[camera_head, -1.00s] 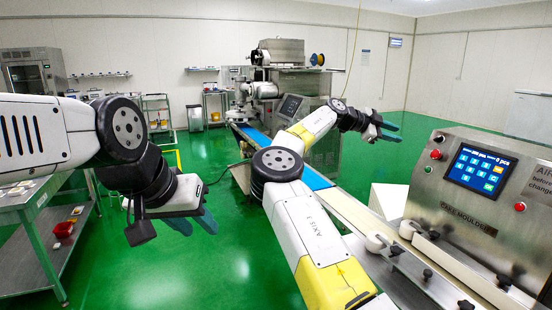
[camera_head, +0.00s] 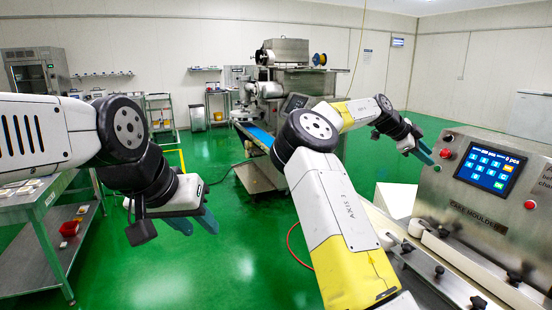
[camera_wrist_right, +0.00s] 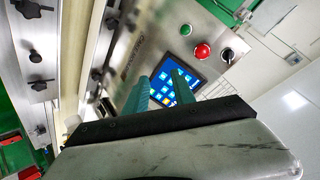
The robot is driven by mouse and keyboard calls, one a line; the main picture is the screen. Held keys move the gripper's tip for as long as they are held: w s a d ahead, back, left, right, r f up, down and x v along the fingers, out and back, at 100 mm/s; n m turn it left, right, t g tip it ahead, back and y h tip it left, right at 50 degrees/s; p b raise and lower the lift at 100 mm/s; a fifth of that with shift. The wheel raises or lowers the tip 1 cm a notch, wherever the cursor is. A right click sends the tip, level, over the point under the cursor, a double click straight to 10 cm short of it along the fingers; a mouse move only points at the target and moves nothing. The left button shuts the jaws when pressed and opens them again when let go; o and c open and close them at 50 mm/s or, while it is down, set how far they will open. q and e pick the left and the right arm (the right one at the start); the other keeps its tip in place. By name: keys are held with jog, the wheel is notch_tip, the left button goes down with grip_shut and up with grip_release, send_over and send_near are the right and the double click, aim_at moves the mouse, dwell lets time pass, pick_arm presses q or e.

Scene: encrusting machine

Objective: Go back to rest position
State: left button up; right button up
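My left gripper (camera_head: 194,222) hangs at the left over the green floor, its teal fingers apart and nothing between them. My right gripper (camera_head: 423,151) is held out in the air beside the steel cake moulder machine (camera_head: 462,208), near its touchscreen (camera_head: 489,168). In the right wrist view my right gripper's teal fingers (camera_wrist_right: 172,84) stand apart with nothing between them, and the touchscreen (camera_wrist_right: 184,82) shows behind them. The red emergency button (camera_wrist_right: 202,52) is close by in that view. Both grippers are apart from the machine as far as I can see.
A steel table (camera_head: 42,200) with small containers stands at the left. A blue conveyor (camera_head: 258,135) and another steel machine (camera_head: 300,85) stand at the back centre. The green floor between the table and the machines is open.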

jog(key=s+a+f+n+y, duration=0.35)
jog(key=s+f+y, duration=0.35)
jog(key=s+f, duration=0.3)
jog(key=s+a+r+n+t+y, duration=0.1)
jog(key=s+a+r+n+y, duration=0.2)
jog(key=s+a+n, duration=0.5)
jog(key=s+a+r+n+t+y, duration=0.2)
jog(key=s+a+r+n+y, duration=0.15)
jog(key=a, duration=0.85)
jog(key=s+a+r+n+t, duration=0.1)
jog(key=s+a+r+n, duration=0.2)
jog(key=s+a+n, duration=0.6)
jog(key=s+a, duration=0.1)
jog(key=s, duration=0.4)
jog(key=shift+s+t, duration=0.15)
jog(key=shift+t, duration=0.25)
jog(key=shift+h, duration=0.25)
